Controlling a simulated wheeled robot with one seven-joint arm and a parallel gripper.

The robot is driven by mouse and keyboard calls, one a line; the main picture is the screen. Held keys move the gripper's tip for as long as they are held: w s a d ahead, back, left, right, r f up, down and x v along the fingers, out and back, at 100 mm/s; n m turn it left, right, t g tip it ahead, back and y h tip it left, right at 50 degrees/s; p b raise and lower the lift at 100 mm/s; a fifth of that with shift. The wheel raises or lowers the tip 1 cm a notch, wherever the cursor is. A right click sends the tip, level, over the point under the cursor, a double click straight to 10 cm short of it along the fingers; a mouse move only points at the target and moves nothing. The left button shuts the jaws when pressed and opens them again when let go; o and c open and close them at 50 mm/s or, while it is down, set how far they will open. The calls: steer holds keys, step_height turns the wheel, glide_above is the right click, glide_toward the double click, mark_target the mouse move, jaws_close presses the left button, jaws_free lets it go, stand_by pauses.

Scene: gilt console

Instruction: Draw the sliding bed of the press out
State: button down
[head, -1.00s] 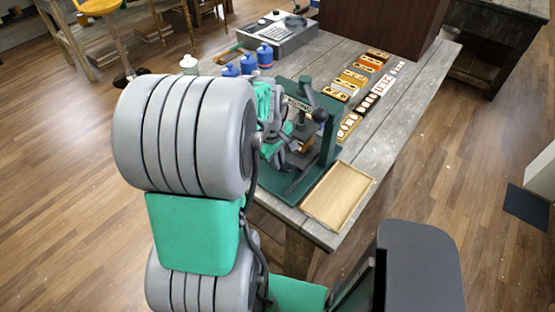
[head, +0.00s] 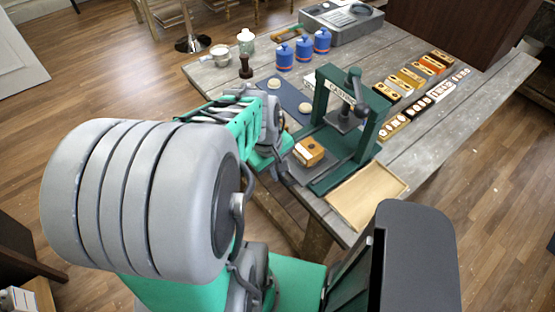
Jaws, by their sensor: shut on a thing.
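The green press (head: 372,125) stands on the grey table, its frame upright around a dark screw and platen (head: 345,118). Its sliding bed (head: 303,174), a grey plate, sticks out of the near left side of the frame. A wooden block (head: 309,151) with a dark mark sits on the bed, clear of the platen. My gripper (head: 281,158) is at the outer left end of the bed, shut on it; my arm hides most of the jaws and the exact hold.
An empty wooden tray (head: 367,196) lies right of the press at the table's near edge. Blue canisters (head: 303,49), a dark mat (head: 285,100) with pale discs and a dark stamp (head: 246,67) lie behind my arm. Rows of small blocks (head: 411,78) stand beyond the press.

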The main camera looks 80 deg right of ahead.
steer(key=shift+d, duration=0.1)
steer(key=c, duration=1.5)
jaws_free()
steer(key=r, duration=0.2)
steer(key=a+r, duration=0.1)
steer(key=r, duration=0.4)
steer(key=shift+w+a+r+b, duration=0.15)
steer(key=shift+w+r+b, duration=0.2)
steer(key=shift+w+r, duration=0.05)
